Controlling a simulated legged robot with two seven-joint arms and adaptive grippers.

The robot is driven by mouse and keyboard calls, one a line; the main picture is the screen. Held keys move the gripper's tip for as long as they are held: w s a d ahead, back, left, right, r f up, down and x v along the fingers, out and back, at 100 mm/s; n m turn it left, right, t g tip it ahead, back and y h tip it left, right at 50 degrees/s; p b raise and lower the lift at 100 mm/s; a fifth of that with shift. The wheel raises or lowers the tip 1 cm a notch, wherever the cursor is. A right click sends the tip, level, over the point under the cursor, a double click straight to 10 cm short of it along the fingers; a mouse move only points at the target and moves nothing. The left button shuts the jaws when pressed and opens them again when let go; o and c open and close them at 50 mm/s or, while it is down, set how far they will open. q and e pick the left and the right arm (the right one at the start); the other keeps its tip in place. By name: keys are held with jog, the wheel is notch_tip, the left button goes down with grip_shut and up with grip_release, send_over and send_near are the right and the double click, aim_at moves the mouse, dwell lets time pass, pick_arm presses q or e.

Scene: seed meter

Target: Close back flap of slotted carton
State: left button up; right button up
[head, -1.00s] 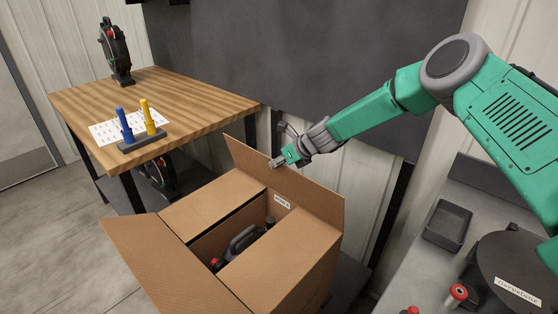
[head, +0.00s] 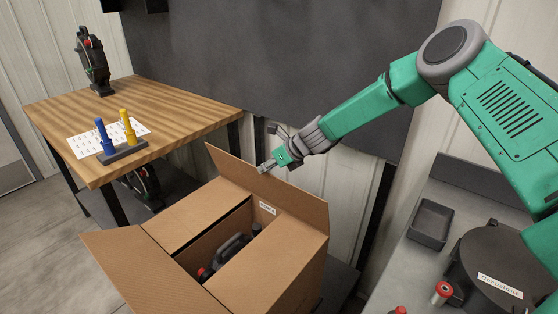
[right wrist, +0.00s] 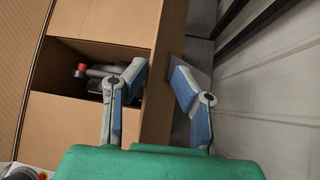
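The brown slotted carton (head: 290,266) stands open in the head view. Its back flap (head: 300,199) stands up along the far side, and its edge side shows in the right wrist view (right wrist: 166,45). Two side flaps, left (head: 192,218) and right (head: 262,256), lie folded inward with a gap between them. The front flap (head: 115,268) slants outward. My right gripper (head: 266,166) is at the back flap's top edge. In the right wrist view its fingers (right wrist: 158,68) are apart, one on each side of the flap; contact is unclear. My left gripper is out of view.
A dark device (head: 228,252) lies inside the carton. A wooden table (head: 185,103) with blue and yellow pegs (head: 122,150) stands behind left. A grey counter with a tray (head: 430,224) and a dark round lid (head: 495,260) is at right. A wall stands behind the carton.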

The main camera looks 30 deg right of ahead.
jog(key=v, duration=0.8)
jog(key=shift+s+d, duration=0.2)
